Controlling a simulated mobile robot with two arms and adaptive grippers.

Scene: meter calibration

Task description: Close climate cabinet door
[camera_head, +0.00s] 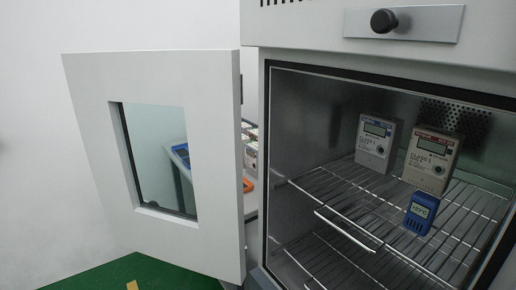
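The climate cabinet (257,150) stands on the right with its chamber open toward me. Its white door (213,215) is swung wide open to the left, with a rectangular window (155,150) in it. Inside, on the upper wire rack (345,205), stand two meters: a grey one with a blue top edge (375,152) and a beige one with a red top edge (425,172). A small blue device with a display (420,213) is in front of the beige meter. Neither of my grippers shows in the head view.
A black knob (384,21) sits on a metal plate above the chamber. Behind the door, a table holds more meters (249,150), an orange item (248,186) and a blue tray edge (181,155) seen through the window. The floor (105,277) is green with a yellow mark.

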